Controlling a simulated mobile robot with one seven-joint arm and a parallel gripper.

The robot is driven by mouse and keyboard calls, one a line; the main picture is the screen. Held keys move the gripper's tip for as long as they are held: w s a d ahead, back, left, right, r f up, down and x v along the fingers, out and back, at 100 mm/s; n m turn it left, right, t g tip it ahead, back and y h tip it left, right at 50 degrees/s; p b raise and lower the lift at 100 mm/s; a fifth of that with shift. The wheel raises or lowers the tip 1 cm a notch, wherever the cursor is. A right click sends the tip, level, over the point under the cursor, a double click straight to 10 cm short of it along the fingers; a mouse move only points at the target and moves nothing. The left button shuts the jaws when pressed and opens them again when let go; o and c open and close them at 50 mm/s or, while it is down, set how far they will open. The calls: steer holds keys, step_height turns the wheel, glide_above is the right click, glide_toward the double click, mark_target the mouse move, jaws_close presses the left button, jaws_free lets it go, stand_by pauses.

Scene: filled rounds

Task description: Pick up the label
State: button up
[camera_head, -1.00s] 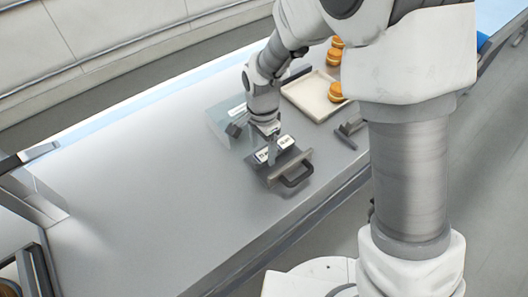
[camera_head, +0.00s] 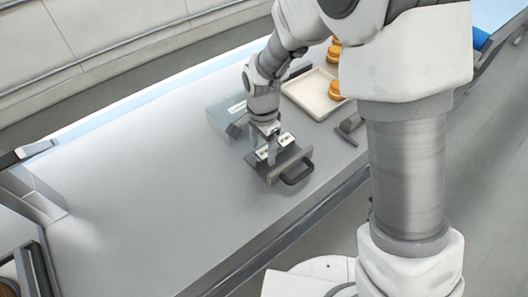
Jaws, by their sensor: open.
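Two white labels with dark print lie on the dark flat tray with a handle (camera_head: 274,175). The right label (camera_head: 285,140) is at the tray's far right. The left label (camera_head: 262,153) is partly hidden by a finger. My gripper (camera_head: 272,158) points down over the tray with its fingers apart, at the labels. I cannot tell whether the fingertips touch a label or the tray. Nothing is seen held between them.
A grey-green box (camera_head: 226,117) stands just left of my gripper. A cream tray (camera_head: 304,95) with round orange-brown filled items (camera_head: 335,91) is behind to the right. A dark tool (camera_head: 350,127) lies near the table edge. The grey table (camera_head: 150,190) is clear at left.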

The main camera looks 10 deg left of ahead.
steer(key=c, duration=0.9)
steer(key=shift+r, duration=0.2)
